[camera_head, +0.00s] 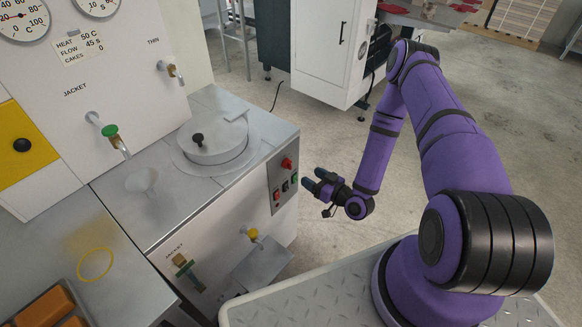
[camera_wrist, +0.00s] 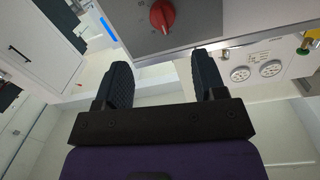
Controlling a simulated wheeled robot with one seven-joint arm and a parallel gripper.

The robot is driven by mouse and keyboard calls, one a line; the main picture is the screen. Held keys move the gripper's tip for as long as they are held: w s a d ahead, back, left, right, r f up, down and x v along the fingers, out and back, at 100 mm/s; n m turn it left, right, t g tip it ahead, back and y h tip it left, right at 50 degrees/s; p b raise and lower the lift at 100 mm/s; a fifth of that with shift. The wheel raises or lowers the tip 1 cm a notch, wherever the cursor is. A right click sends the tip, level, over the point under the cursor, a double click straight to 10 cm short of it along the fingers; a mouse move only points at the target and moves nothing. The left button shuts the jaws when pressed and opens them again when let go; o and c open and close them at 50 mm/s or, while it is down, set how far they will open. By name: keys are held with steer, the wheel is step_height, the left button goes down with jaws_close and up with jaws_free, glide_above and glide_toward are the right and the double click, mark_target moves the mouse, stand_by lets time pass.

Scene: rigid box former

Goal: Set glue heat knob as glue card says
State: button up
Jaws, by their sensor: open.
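A white card (camera_head: 78,46) on the machine's back panel reads HEAT 50 C, FLOW 45 s, CAKES 0. A dark control panel (camera_head: 283,184) on the metal cabinet's front corner carries a red knob (camera_head: 287,164) and smaller red, black and green controls below. A red knob with a pale pointer mark (camera_wrist: 163,15) shows at the top of the wrist view, on a grey face. I cannot read its scale. My gripper (camera_head: 318,184) is open and empty, right of the panel and apart from it. In the wrist view its fingers (camera_wrist: 164,80) stand wide apart, short of the knob.
A green-handled tap (camera_head: 112,134) and a yellow-handled tap (camera_head: 253,235) project from the machine. Two gauges (camera_head: 24,18) are at upper left. Open floor (camera_head: 330,130) lies beyond my gripper.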

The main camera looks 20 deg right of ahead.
mark_target(291, 167)
steer(key=shift+m+t, duration=0.4)
steer(key=x, duration=0.6)
steer(key=f+x, duration=0.1)
steer(key=x, duration=0.2)
steer(key=shift+w+a, duration=0.15)
steer(key=shift+a, duration=0.3)
steer(key=c, duration=0.9)
